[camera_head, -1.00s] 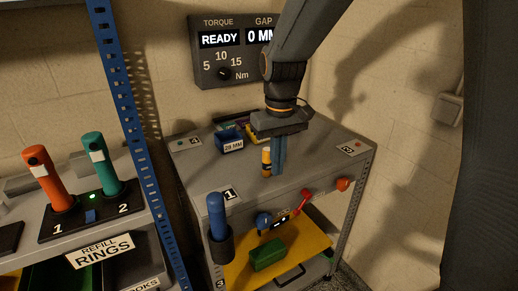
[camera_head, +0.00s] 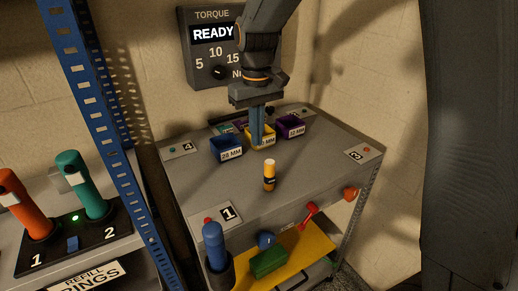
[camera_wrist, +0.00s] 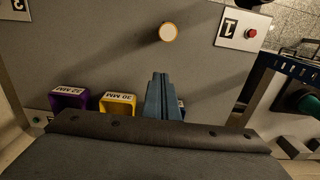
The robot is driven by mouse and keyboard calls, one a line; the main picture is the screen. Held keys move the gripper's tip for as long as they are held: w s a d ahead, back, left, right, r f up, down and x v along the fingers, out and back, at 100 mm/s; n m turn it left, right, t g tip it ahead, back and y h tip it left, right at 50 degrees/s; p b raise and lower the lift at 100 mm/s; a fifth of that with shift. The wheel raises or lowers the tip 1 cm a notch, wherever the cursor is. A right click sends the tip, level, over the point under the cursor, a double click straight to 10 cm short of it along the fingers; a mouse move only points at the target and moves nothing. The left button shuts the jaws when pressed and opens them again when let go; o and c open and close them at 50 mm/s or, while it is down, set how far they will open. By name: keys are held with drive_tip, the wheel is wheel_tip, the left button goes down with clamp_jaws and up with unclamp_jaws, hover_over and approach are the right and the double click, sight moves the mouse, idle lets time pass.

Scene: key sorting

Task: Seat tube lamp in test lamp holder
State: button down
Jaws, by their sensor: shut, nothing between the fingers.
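A short yellow-orange cylinder with a dark band (camera_head: 269,176) stands upright on the grey cart top. Its round pale top (camera_wrist: 168,32) shows in the wrist view. A blue tube (camera_head: 213,240) stands in a dark cup (camera_head: 220,272) at the cart's front left corner. I cannot tell which of these is the tube lamp or the test lamp holder. My gripper (camera_head: 258,145) points down with its blue fingers shut and empty, in front of the yellow bin and behind the cylinder, apart from it. In the wrist view its fingers (camera_wrist: 159,76) lie together.
Blue (camera_head: 227,148), yellow (camera_head: 270,142) and purple (camera_head: 290,127) bins stand at the cart's back. The cart's right half is mostly clear.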

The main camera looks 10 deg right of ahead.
sight(269, 176)
drive_tip(key=f, duration=0.3)
drive_tip(key=f+p, duration=0.1)
drive_tip(key=f, duration=0.2)
drive_tip(key=f+p, duration=0.1)
drive_tip(key=f, duration=0.2)
drive_tip(key=shift+s+a+f, duration=0.1)
drive_tip(key=shift+s+a, duration=0.1)
drive_tip(key=shift+a, duration=0.05)
drive_tip(key=s, duration=0.1)
drive_tip(key=s+d+p, duration=0.1)
drive_tip(key=s, duration=0.1)
drive_tip(key=shift+d+p, duration=0.15)
drive_tip(key=shift+p, duration=0.15)
drive_tip(key=shift+s+d, duration=0.2)
drive_tip(key=shift+s, duration=0.1)
